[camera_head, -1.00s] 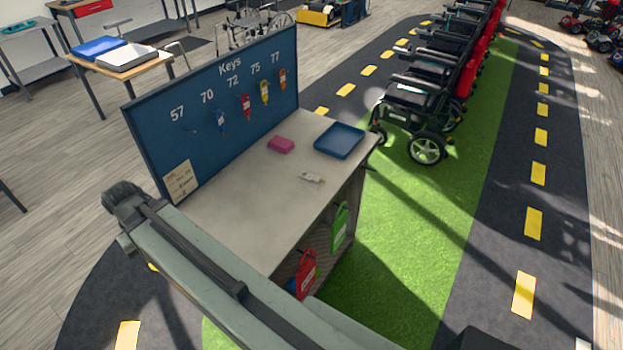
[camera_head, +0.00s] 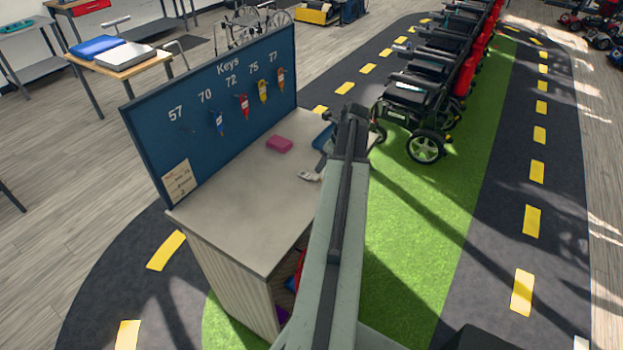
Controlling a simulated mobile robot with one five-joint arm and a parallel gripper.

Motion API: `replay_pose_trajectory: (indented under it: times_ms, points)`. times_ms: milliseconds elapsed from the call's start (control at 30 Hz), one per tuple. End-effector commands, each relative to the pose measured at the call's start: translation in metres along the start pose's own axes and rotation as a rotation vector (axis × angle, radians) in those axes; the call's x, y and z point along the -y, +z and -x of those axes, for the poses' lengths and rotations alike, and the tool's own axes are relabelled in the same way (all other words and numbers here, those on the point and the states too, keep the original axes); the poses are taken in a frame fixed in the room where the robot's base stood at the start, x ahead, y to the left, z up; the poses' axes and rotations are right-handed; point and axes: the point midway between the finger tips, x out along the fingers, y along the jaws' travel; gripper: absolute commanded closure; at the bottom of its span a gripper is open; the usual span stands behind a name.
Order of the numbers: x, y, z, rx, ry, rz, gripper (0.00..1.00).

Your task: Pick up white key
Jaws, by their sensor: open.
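The white key (camera_head: 308,176) lies on the grey counter top (camera_head: 232,205), near its right edge. My arm reaches up from the bottom of the view, and its end is over the right side of the counter. My gripper (camera_head: 323,170) points down just right of the key, close to it and open. The arm hides part of the gripper, so I cannot tell whether it touches the key.
A blue tray (camera_head: 322,138) is mostly hidden by my arm. A blue key board (camera_head: 215,115) with several hanging keys stands along the counter's back. Wheelchairs (camera_head: 415,105) stand to the right.

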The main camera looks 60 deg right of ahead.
Motion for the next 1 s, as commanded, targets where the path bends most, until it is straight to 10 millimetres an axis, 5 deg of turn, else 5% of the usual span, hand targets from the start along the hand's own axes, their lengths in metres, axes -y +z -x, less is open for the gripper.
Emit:
replay_pose_trajectory:
  times_ms: [167, 367, 667, 900, 1000]
  points:
    - [-0.001, -0.002, -0.026, -0.001, 0.001, 0.004, 0.49]
    - [-0.001, -0.001, -0.030, -0.001, 0.001, 0.004, 0.49]
    - [-0.003, -0.005, -0.078, -0.001, 0.000, 0.005, 0.49]
    - [-0.003, -0.003, -0.077, -0.002, 0.000, 0.005, 0.49]
    - [-0.003, -0.003, -0.077, -0.002, 0.000, 0.005, 0.71]
